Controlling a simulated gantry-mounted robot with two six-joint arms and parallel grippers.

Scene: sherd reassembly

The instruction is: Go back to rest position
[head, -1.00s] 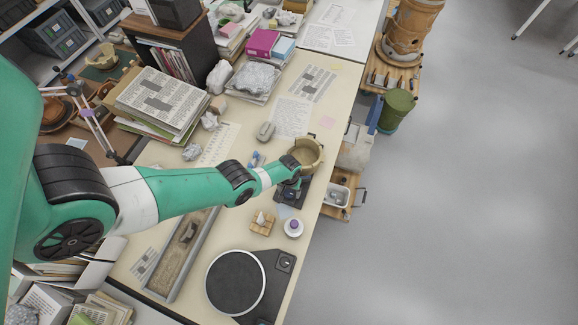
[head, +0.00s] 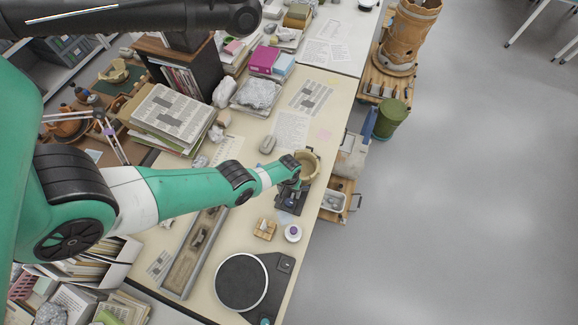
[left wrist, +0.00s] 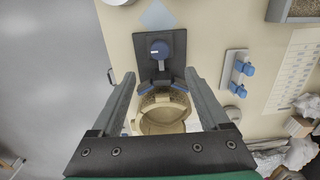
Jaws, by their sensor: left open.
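A tan clay vessel (head: 309,168) stands near the right edge of the long table, partly hidden by my left gripper (head: 294,176). In the left wrist view the vessel (left wrist: 163,121) lies between and below the two fingers of my left gripper (left wrist: 160,80). The fingers are spread wide with nothing held between them. A dark stand (head: 290,203) with blue parts sits next to the vessel; its dark plate also shows in the left wrist view (left wrist: 175,42). Whether the fingers touch the vessel is unclear. My right gripper is not in view.
A round turntable (head: 241,283), a small wooden holder (head: 265,229) and a white jar with a purple top (head: 292,233) stand at the table's near end. A long tray (head: 190,260) lies left of them. Paper stacks (head: 167,115) stand farther back. Open floor lies to the right.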

